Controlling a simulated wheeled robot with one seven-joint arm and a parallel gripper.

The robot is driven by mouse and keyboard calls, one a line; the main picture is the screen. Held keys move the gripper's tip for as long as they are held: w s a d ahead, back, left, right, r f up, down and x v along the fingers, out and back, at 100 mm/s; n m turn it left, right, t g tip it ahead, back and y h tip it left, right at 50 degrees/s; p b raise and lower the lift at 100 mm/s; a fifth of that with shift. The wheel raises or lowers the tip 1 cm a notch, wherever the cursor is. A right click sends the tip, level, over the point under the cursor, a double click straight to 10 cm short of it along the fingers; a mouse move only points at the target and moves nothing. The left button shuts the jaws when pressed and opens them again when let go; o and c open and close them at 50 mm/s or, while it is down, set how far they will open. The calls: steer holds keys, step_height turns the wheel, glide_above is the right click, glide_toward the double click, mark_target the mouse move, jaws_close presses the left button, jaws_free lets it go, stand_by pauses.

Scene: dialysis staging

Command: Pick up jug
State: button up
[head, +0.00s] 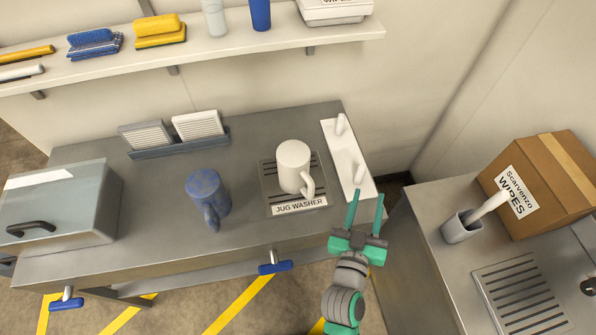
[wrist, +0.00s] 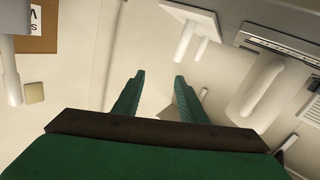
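A white jug (head: 293,165) stands upright on the slotted plate labelled JUG WASHER (head: 299,207), its handle toward the front right. A blue speckled jug (head: 207,190) stands upright on the steel counter to its left, its handle toward the front. My gripper (head: 366,196) is open and empty, right of both jugs, near the counter's right end and apart from them. In the wrist view my gripper's green fingers (wrist: 157,80) are spread with nothing between them. A rounded white form at the right there (wrist: 258,92) appears to be the white jug.
A white panel with pegs (head: 344,150) lies by the counter's right end, close to my gripper. A lidded box (head: 62,205) stands at the left and a filter rack (head: 180,143) at the back. A side counter holds a carton (head: 553,180) and a grey cup (head: 461,228).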

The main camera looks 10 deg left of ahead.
steer(key=w+d+r+m+g+h, duration=0.3)
steer(key=w+d+r+m+h, duration=0.25)
steer(key=r+m, duration=0.2)
steer(key=w+d+r+m+g+h, duration=0.3)
steer(key=w+d+r+m+h, duration=0.15)
steer(key=d+r+m, duration=0.3)
steer(key=m+g+y, duration=1.1)
steer(key=m+y, duration=0.3)
steer(key=m, duration=0.1)
glide_toward(309, 181)
steer(key=f, duration=0.3)
steer(key=d+f, duration=0.1)
steer(key=f, duration=0.1)
steer(key=shift+w+f, duration=0.3)
steer(key=shift+w, duration=0.1)
steer(key=f, duration=0.3)
steer(key=a+f, duration=0.1)
steer(key=f, duration=0.1)
steer(key=shift+s, duration=0.25)
steer(key=shift+s+d+f, duration=0.1)
steer(key=shift+d+f, duration=0.1)
steer(key=shift+f, duration=1.35)
steer(key=shift+s+d+f, duration=0.1)
steer(key=shift+d+f, duration=0.05)
steer(key=shift+f, duration=1.4)
